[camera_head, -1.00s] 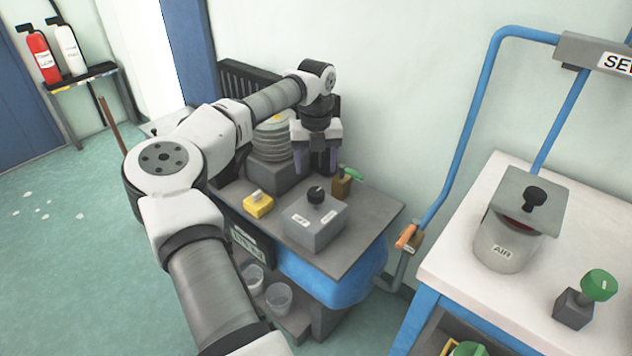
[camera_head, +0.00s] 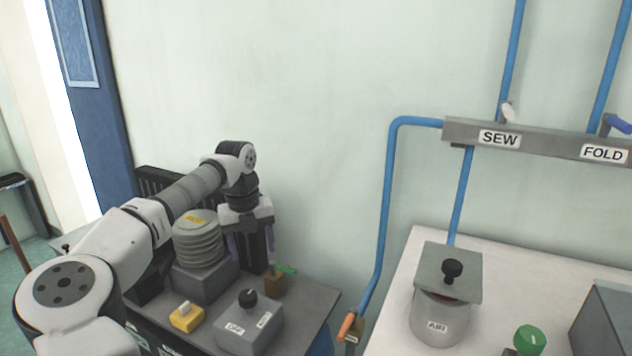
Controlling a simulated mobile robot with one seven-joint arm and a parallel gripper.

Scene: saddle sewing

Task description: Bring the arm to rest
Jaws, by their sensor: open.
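My gripper (camera_head: 252,247) points down above the back of the grey machine table (camera_head: 312,299). Its two fingers are apart and I see nothing held between them. It is to the right of a stacked grey ribbed unit (camera_head: 198,243) with a yellow label on top. A small brass valve with a green lever (camera_head: 275,281) stands just below and right of the fingers; I cannot tell the exact gap. My arm reaches in from the lower left.
A grey box with a black knob (camera_head: 248,322) and a yellow switch (camera_head: 187,317) sit on the machine table. A blue pipe (camera_head: 384,210) with an orange-handled valve (camera_head: 347,327) rises to a SEW/FOLD manifold (camera_head: 540,143). A white table (camera_head: 402,300) bears an AIR canister (camera_head: 438,318).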

